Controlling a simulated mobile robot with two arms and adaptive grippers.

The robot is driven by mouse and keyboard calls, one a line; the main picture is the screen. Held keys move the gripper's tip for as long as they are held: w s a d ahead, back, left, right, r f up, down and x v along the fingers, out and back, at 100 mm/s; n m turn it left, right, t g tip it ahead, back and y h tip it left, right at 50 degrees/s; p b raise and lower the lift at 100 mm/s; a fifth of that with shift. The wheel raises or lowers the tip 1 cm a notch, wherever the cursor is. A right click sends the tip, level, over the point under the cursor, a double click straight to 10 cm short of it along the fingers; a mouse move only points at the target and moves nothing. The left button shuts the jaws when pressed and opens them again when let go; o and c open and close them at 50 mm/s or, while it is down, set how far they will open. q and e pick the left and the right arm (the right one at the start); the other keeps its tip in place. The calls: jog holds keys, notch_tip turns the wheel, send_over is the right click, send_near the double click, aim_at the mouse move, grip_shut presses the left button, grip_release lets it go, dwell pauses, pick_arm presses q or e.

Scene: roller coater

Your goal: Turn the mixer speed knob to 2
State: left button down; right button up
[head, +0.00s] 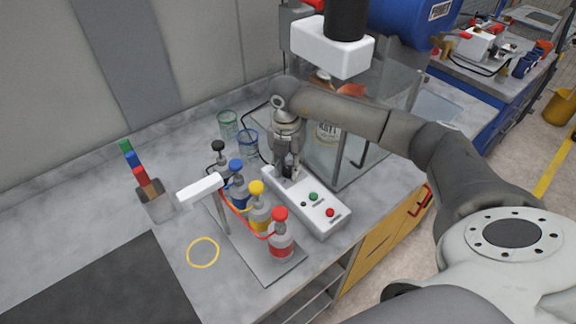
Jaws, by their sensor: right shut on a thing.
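A white control box (318,212) lies on the grey bench and carries a green button (313,196), a red button (330,212) and a small dark spot. My right gripper (288,172) points down at the far left end of this box. It is shut on the speed knob there, which the fingers mostly hide, so its setting cannot be read. The mixer, with a white head (331,50) and a black motor on top, stands behind my right arm. My left gripper is not in view.
A rack of capped bottles with red, blue, yellow and black tops (260,212) stands close left of the box. Glass beakers (228,124) stand behind it. Transparent panels (393,100) surround the mixer area. The bench at left is mostly clear.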

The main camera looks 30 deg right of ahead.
aim_at(287, 169)
jog(key=o, duration=1.1)
jog(key=shift+c, duration=0.2)
jog(key=shift+r, duration=0.1)
notch_tip(287, 169, up, 12)
jog(key=shift+w, duration=0.2)
jog(key=shift+a, duration=0.1)
